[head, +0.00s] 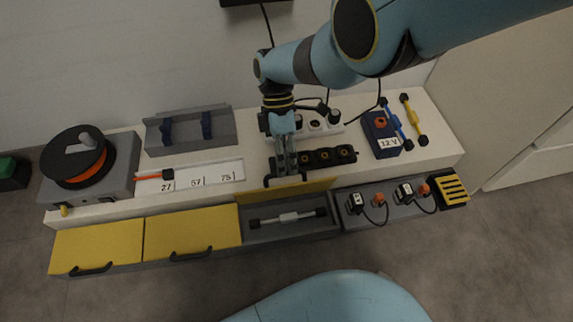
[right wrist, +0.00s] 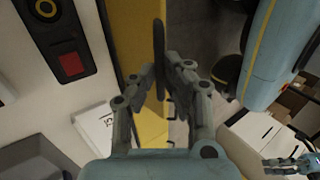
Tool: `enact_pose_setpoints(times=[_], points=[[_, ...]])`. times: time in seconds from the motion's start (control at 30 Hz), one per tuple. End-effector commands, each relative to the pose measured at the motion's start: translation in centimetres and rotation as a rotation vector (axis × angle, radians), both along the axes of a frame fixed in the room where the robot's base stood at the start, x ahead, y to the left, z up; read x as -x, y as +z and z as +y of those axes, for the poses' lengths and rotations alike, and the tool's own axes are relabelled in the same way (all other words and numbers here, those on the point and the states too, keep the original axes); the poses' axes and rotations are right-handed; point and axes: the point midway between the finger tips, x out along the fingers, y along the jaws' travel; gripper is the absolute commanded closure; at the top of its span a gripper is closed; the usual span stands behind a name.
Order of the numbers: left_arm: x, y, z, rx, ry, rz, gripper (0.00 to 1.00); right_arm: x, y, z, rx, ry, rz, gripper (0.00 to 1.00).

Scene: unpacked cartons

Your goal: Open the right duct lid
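The right duct lid (head: 287,190) is yellow and stands raised, roughly upright, at the back edge of its compartment (head: 268,231). The compartment is uncovered and a grey rod with black ends (head: 288,218) lies in it. My right gripper (head: 284,178) is at the lid's dark handle. In the right wrist view the handle (right wrist: 159,40) lies between the fingertips of my right gripper (right wrist: 160,68), which look closed in on it; the yellow lid (right wrist: 150,125) runs below. A small gripper-like shape (right wrist: 292,160), likely my left gripper, shows at the lower right corner; its fingers are too small to judge.
Two more yellow lids (head: 97,248) (head: 192,231) lie shut on the left. On the right are plugs (head: 355,203) with cables. The bench top holds an orange cable reel (head: 80,160), a grey tray (head: 190,130), a black socket strip (head: 327,156) and a 12 V box (head: 381,135).

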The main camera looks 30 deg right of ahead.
Motion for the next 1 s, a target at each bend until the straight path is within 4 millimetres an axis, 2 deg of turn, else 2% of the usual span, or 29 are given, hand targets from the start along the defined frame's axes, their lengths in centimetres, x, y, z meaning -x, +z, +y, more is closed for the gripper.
enact_pose_setpoints(times=[0.03,0.57,0.6,0.67,1.0], points=[[0.13,-0.44,0.0,0.0,0.0,0.006,0.6,0.98,-1.41,-0.09,0.006,0.0,0.002,1.0],[0.08,-0.39,0.0,0.0,0.001,0.006,0.6,1.02,-1.35,-0.01,0.004,0.0,0.002,1.0],[0.08,-0.37,-0.01,0.0,0.0,0.005,0.6,0.99,-1.3,-0.01,0.003,0.001,0.002,0.75],[0.07,-0.33,0.0,0.0,0.001,0.005,0.6,0.91,-1.21,0.0,0.003,0.001,0.001,0.67],[0.12,-0.24,0.0,0.0,0.001,0.007,0.6,0.46,-0.71,0.03,0.002,-0.001,-0.004,0.66]])
